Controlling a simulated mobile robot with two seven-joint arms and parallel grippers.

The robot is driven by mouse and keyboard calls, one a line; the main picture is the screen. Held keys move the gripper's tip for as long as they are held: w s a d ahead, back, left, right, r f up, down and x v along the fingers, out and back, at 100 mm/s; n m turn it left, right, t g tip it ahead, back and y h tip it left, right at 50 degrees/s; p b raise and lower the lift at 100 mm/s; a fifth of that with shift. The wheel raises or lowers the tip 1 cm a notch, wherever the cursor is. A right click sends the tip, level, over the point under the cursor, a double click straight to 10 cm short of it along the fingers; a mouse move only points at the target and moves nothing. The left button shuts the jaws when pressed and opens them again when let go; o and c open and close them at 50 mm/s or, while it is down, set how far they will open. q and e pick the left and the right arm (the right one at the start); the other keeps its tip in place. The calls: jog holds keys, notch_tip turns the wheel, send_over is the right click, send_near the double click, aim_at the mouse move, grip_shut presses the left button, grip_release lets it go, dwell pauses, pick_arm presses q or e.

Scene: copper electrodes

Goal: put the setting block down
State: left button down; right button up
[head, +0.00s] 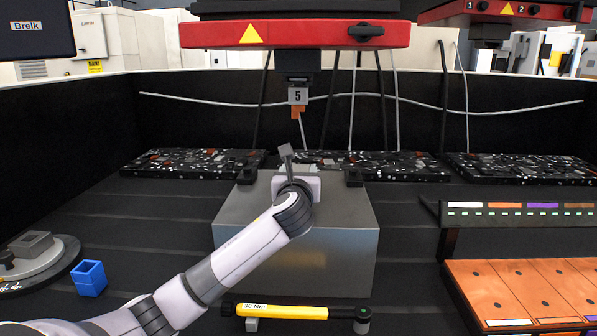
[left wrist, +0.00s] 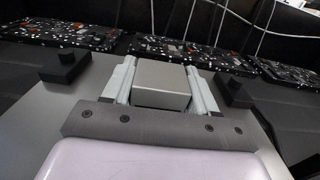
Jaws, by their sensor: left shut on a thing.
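The setting block (left wrist: 162,85) is a plain grey metal block, seen in the left wrist view between the two pale fingers of my left gripper (left wrist: 161,82). The fingers are shut on its sides. In the head view my left gripper (head: 303,169) is over the back part of the large grey metal block (head: 296,245), and my own wrist hides most of what it holds. I cannot tell whether the setting block touches the surface beneath it. My right gripper is not in view.
Small black clamps (head: 353,178) stand on the large block, either side of the gripper. A copper electrode (head: 298,112) hangs above under the red machine head (head: 295,34). A yellow torque wrench (head: 282,311) lies in front. A blue holder (head: 89,278) is left; copper-coloured plates (head: 495,288) are right.

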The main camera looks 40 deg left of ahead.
pick_arm(q)
jog(key=shift+c, duration=1.6)
grip_release()
jog(key=shift+r, duration=0.1)
jog(key=shift+s+d, duration=0.15)
jog(key=shift+s, duration=0.05)
jog(key=v, duration=1.1)
jog(key=shift+s+d+b, duration=0.2)
jog(key=shift+s+b, duration=0.05)
jog(key=shift+b, duration=0.15)
